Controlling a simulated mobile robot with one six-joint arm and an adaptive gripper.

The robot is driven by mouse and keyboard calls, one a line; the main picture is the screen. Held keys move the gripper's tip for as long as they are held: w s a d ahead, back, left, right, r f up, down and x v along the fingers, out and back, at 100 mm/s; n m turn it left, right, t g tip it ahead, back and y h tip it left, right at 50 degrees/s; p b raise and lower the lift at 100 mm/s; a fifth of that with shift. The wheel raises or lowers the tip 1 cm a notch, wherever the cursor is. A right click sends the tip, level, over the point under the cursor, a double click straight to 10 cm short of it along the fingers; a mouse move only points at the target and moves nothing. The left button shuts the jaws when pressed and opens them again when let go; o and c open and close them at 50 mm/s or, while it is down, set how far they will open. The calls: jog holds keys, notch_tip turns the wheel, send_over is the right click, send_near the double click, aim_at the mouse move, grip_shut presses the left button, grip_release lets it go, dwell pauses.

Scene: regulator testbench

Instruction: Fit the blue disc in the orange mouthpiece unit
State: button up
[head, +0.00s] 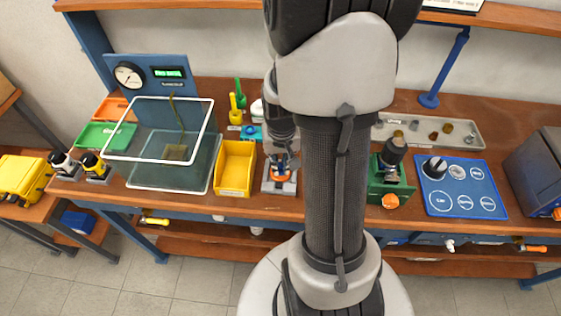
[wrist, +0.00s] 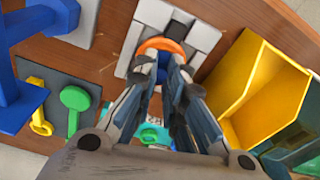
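The orange mouthpiece unit (head: 280,178) sits on a grey fixture (head: 270,188) at the bench's front edge. In the wrist view the orange unit (wrist: 162,45) lies just beyond my fingertips. My gripper (head: 281,160) points down over it, and its fingers (wrist: 163,68) are close together with a narrow gap.
A yellow bin (head: 235,168) stands close left of the fixture, and a glass tank (head: 172,160) is farther left. A green fixture (head: 390,180) and a blue mat (head: 460,188) lie to the right. Green and yellow tools (head: 238,105) stand behind.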

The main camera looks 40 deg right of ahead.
jog(key=o, duration=0.5)
jog(key=shift+o, duration=0.2)
jog(key=o, duration=0.4)
jog(key=shift+o, duration=0.2)
jog(key=shift+r+p, duration=3.3)
jog(key=shift+r, duration=0.75)
